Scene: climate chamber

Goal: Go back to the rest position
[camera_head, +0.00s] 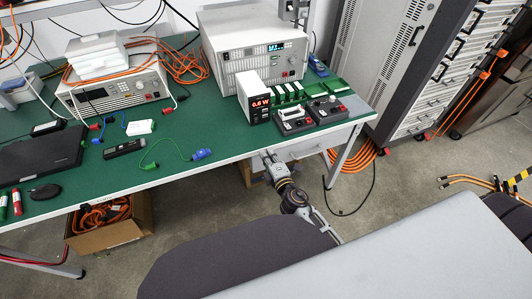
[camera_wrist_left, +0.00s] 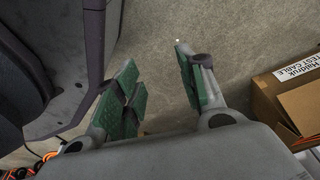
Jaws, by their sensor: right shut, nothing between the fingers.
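My right gripper (camera_head: 268,157) shows in the head view just in front of the green table's (camera_head: 225,140) front edge. It is shut with nothing between its fingers. Whether it touches the table edge I cannot tell. My left gripper (camera_wrist_left: 156,62) shows in the left wrist view, with its two green-padded fingers apart and only bare floor between them. It is open and empty. The left gripper does not show in the head view.
A cardboard box (camera_wrist_left: 290,95) labelled as test cable stands to the right of the left gripper. Another box (camera_head: 112,222) with orange cables is under the table. The table carries a power display (camera_head: 258,100) and instruments. A grey rack (camera_head: 390,60) stands right.

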